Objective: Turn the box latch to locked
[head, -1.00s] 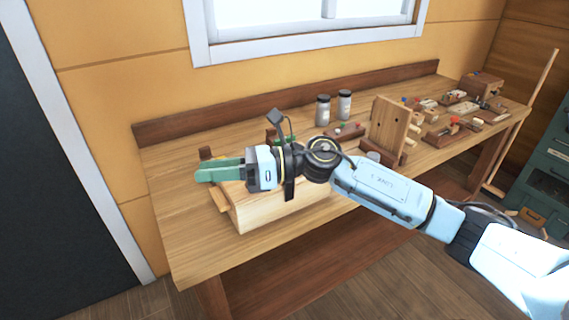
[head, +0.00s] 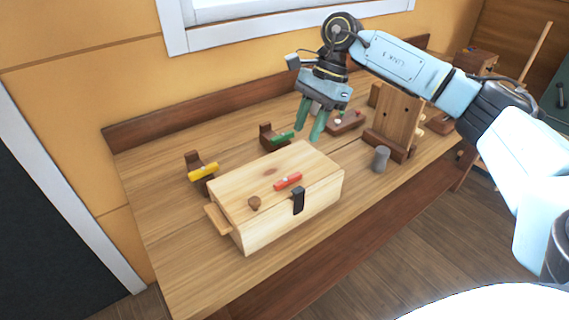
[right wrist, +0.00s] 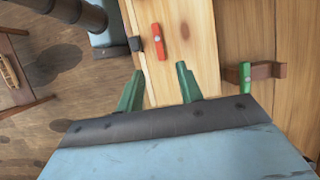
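A pale wooden box (head: 235,208) stands on the workbench with its lid closed. A red latch bar (head: 288,181) lies on the lid near the front edge, above a black hasp (head: 298,200). The red bar also shows in the right wrist view (right wrist: 159,41), beside the black hasp (right wrist: 135,44). My right gripper (head: 309,130) is open and empty, above and behind the box, fingers pointing down. In the right wrist view its green fingers (right wrist: 158,88) are apart over the lid, short of the red bar. My left gripper is not in view.
A yellow-handled lever (head: 203,172) and a green-handled lever (head: 282,138) stand on brown mounts behind the box. A grey cylinder (head: 381,159) and an upright wooden board (head: 397,115) stand to the right. The bench's left front is clear.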

